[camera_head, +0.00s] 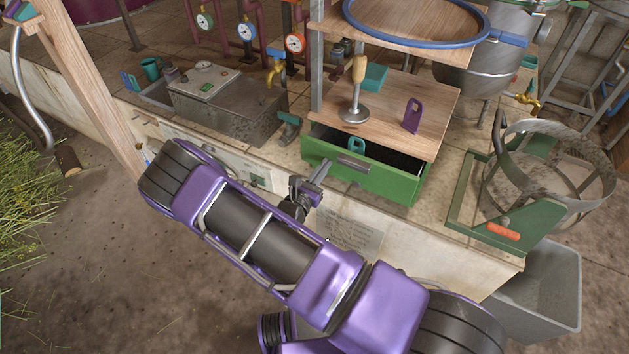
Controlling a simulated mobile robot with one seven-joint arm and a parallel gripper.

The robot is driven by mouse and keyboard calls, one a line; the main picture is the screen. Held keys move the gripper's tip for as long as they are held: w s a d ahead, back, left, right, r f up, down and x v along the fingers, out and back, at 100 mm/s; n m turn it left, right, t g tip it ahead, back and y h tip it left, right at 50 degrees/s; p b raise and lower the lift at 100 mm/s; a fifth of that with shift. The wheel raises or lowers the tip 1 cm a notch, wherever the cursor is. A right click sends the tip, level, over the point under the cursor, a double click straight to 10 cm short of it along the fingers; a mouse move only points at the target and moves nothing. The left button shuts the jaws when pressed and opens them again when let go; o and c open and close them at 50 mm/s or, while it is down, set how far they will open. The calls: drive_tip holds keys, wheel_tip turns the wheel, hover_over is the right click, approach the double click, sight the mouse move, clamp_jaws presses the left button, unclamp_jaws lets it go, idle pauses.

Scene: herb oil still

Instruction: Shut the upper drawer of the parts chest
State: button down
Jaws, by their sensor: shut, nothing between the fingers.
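The parts chest (428,95) has a wooden top and stands on the tiled counter. A green drawer (385,187) sticks out of its front, open, with a dark inside and a teal item (357,146) in it. Only this one drawer shows, so I cannot tell from this view whether another lies below it. A grey bar handle (354,163) is on the drawer's front. My gripper (322,171) is shut and empty, close to the left part of the drawer front, left of the handle. I cannot tell whether it touches the drawer.
A metal stamp with a wooden handle (357,88) and a purple piece (412,115) stand on the chest top. A grey metal box (228,107) is to the left. A grey bin (540,290) stands below.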

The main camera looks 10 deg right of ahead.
drive_tip(key=x, duration=0.6)
drive_tip(key=shift+w+d+b, duration=0.25)
drive_tip(key=shift+w+b, duration=0.05)
drive_tip(key=shift+b, duration=0.1)
drive_tip(key=shift+w+d+r, duration=0.1)
drive_tip(key=shift+w+d, duration=0.05)
drive_tip(key=shift+w, duration=0.15)
drive_tip(key=shift+w+r, duration=0.1)
drive_tip(key=shift+r, duration=0.05)
